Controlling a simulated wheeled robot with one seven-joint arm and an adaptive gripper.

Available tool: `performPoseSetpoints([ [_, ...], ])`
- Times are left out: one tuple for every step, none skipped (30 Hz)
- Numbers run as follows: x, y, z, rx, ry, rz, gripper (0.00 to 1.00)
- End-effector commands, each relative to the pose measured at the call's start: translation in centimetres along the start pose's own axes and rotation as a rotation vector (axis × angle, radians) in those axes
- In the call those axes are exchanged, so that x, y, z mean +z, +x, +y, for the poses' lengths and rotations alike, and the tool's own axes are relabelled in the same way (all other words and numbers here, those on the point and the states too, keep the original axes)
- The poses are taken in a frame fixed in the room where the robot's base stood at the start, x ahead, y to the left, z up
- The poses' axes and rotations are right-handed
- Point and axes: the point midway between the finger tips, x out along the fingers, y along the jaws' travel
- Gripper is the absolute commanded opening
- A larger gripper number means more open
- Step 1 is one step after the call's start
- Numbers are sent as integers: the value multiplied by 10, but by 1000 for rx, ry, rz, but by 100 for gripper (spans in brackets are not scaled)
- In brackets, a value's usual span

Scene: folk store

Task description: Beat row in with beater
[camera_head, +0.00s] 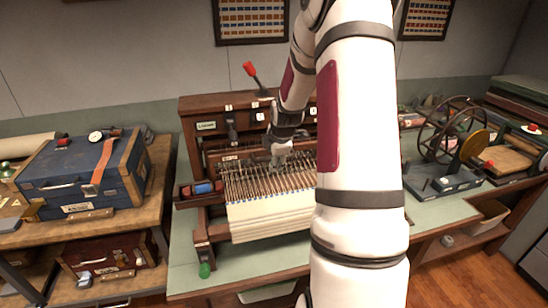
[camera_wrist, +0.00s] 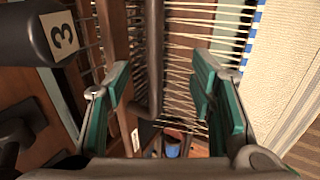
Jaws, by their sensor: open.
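A wooden table loom (camera_head: 190,135) stands on the green-topped bench, with many pale warp threads (camera_head: 262,180) and cream woven cloth (camera_head: 268,218) at its front. My gripper (camera_head: 280,160) is low over the threads near the loom's middle. In the wrist view my gripper (camera_wrist: 156,88) is open, with teal pads. A dark rounded bar (camera_wrist: 153,50), which looks like the beater's handle, shows between the fingers with space on both sides. I cannot tell its depth relative to the fingertips. My arm hides the loom's right part in the head view.
A red-tipped lever (camera_head: 250,70) rises from the loom top. A blue case (camera_head: 80,172) is at left; a spoked wheel device (camera_head: 450,130) is at right.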

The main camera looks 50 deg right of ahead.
Motion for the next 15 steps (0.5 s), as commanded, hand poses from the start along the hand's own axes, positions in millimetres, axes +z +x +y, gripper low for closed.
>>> performPoseSetpoints([
  [0,0,0,0,0,0,50],
  [0,0,0,1,0,0,50],
  [0,0,0,1,0,0,50],
  [0,0,0,1,0,0,50],
  [0,0,0,1,0,0,50],
  [0,-1,0,1,0,0,50],
  [0,-3,0,1,0,0,50],
  [1,-4,0,1,0,0,50],
  [1,-7,0,1,0,0,50],
  [1,-10,0,1,0,0,50],
  [1,-12,0,2,1,0,50],
  [1,-16,0,1,1,0,50],
  [1,-18,0,1,1,0,50],
  [1,-20,0,1,0,0,50],
  [1,-23,0,1,0,0,50],
])
